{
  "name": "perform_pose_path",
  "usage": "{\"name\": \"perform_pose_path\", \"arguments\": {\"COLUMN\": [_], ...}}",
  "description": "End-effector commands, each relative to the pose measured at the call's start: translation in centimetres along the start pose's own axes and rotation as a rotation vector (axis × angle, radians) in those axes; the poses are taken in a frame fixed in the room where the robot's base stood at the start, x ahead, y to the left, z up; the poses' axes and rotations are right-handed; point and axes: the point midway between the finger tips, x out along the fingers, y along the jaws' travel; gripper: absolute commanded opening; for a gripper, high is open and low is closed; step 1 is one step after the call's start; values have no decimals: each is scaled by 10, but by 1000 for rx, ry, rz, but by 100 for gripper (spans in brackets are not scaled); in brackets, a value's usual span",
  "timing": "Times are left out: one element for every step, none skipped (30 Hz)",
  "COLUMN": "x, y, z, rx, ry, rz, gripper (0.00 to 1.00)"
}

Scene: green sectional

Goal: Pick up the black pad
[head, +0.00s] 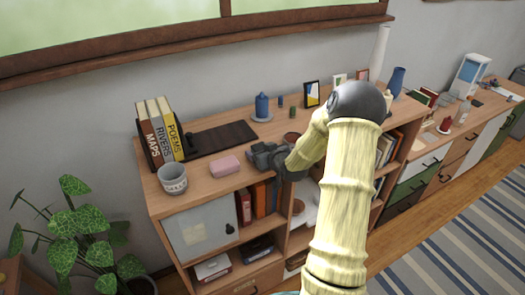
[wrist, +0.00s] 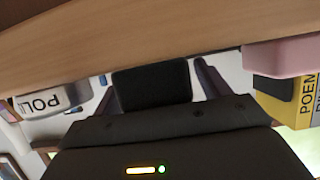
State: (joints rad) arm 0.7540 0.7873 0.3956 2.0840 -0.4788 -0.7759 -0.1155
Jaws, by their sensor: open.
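The black pad (wrist: 152,85) shows in the wrist view as a dark, nearly square block with a finely textured face. It lies between the two spread fingers of my gripper (wrist: 155,82), with the wooden surface just beyond it. The fingers are open, and I cannot tell whether either touches the pad. In the head view my gripper (head: 264,160) is low over the front part of the cabinet top, right of the pink box (head: 225,165). There I cannot separate the pad from the dark gripper parts.
The pink box (wrist: 282,56) is close on the right in the wrist view, beside upright books (wrist: 300,98). A white lettered container (wrist: 48,100) is at left.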

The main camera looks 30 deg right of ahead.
Motion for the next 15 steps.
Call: {"name": "perform_pose_path", "arguments": {"x": [1,1,1,0,0,0,0,0,0,0,0,0,0,0,0], "y": [0,0,0,0,0,0,0,0,0,0,0,0,0,0,0], "z": [0,0,0,0,0,0,0,0,0,0,0,0,0,0,0], "rx": [0,0,-1,-1,-1,-1,-1,-1,-1,-1,-1,-1,-1,-1,-1], "ry": [0,0,0,0,0,0,0,0,0,0,0,0,0,0,0], "rz": [0,0,0,0,0,0,0,0,0,0,0,0,0,0,0], "gripper": [75,75,75,75,75,75,75,75,75,75,75,75,75,75,75]}}
